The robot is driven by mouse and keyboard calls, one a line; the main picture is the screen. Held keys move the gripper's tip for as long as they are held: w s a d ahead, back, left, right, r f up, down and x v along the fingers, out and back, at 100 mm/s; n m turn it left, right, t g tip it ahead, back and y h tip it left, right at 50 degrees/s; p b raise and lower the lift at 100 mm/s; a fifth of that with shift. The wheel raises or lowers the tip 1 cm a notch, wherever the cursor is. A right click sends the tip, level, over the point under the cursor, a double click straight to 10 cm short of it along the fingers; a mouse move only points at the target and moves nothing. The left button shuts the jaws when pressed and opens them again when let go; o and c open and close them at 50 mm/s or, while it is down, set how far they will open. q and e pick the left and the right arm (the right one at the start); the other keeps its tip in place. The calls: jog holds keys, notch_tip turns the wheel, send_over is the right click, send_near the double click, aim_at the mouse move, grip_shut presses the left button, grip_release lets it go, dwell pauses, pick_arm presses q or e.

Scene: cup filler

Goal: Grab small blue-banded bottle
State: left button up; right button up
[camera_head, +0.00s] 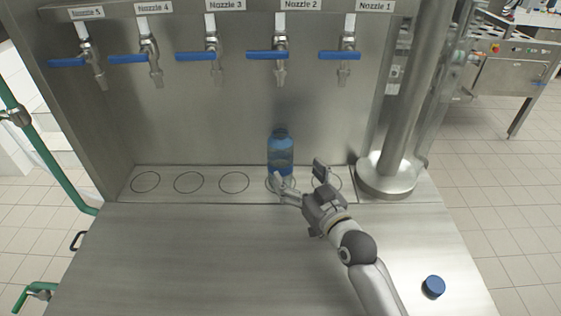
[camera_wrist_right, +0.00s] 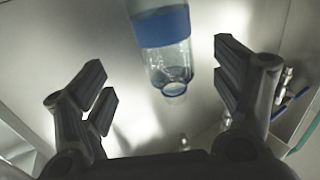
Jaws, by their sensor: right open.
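The small blue-banded bottle (camera_head: 281,155) stands upright on the circle under Nozzle 2, at the back of the steel counter. In the right wrist view the bottle (camera_wrist_right: 163,40) is clear with a blue band, and its open mouth points down in the picture. My right gripper (camera_head: 298,173) is open, just in front of the bottle and a little to its right. In the wrist view my right gripper (camera_wrist_right: 166,84) has its fingers spread on either side of the bottle, with nothing held. My left gripper is not in view.
A row of blue-handled nozzles (camera_head: 283,60) hangs on the back panel above the ledge. A thick steel column (camera_head: 398,140) stands right of the bottle. A blue cap (camera_head: 433,287) lies at the counter's right front. The counter (camera_head: 190,260) left of my arm is clear.

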aim_at(286, 164)
jog(key=x, duration=0.3)
jog(key=shift+w+a+p, duration=0.2)
jog(key=shift+w+p, duration=0.1)
jog(key=shift+p, duration=0.05)
jog(key=x, duration=0.2)
jog(key=p+x, duration=0.1)
jog(key=x, duration=0.1)
jog(key=shift+s+a, duration=0.15)
jog(key=shift+a, duration=0.1)
jog(key=shift+w+a, duration=0.15)
jog(key=shift+w, duration=0.25)
jog(key=c, duration=1.5)
